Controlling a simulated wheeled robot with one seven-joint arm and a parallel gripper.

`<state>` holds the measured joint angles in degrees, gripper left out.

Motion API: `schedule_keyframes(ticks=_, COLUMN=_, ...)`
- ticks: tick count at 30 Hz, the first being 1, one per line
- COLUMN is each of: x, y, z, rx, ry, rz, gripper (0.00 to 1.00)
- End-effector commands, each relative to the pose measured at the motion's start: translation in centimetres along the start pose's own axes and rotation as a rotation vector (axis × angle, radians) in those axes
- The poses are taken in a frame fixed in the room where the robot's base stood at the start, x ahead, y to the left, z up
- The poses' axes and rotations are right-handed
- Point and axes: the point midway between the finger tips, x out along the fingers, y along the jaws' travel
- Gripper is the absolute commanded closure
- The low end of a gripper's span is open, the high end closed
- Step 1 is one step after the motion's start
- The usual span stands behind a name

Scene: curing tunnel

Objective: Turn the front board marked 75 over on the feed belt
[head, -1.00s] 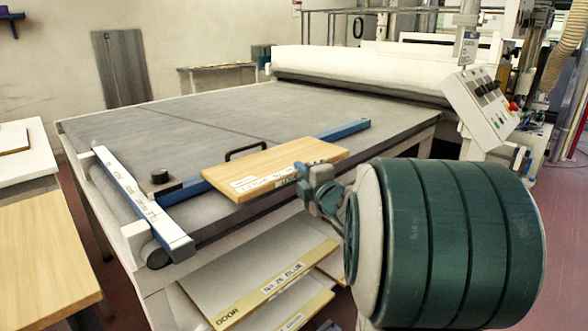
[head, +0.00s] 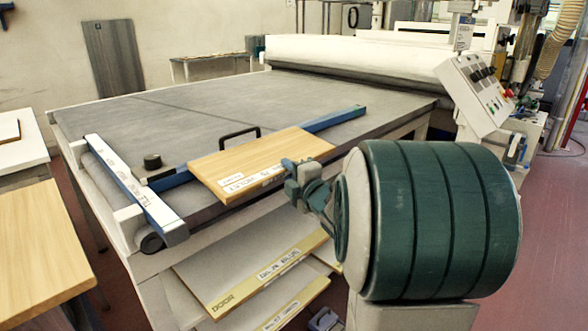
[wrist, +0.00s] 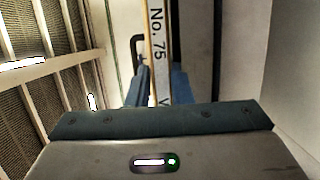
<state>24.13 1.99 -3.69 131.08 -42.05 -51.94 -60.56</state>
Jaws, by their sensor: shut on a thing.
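The board marked 75 (head: 262,160) is a pale wooden panel at the front edge of the feed belt (head: 250,110). It looks flat, top face up, with white labels on its near face and edge. Whether it rests on the belt or is just above it, I cannot tell. In the wrist view its edge label (wrist: 157,32) reads "No. 75". My gripper (head: 290,166) is shut on the board's near edge, right of its middle; in the wrist view the blue fingers (wrist: 158,88) stand on either side of the board.
A white-topped side rail (head: 135,188) bounds the left. Boards lie on shelves (head: 262,262) below. A control box (head: 480,92) stands right.

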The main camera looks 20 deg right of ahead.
Motion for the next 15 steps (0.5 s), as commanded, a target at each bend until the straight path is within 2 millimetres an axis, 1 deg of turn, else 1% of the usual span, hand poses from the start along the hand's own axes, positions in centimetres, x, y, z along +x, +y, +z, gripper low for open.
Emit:
schedule_keyframes(ticks=1, x=0.03, y=-0.81, z=-0.27, rx=-0.003, ry=0.006, rz=-0.016, gripper=1.00)
schedule_keyframes(ticks=15, x=0.00, y=-1.56, z=-0.21, rx=-0.003, ry=0.004, rz=-0.016, gripper=1.00)
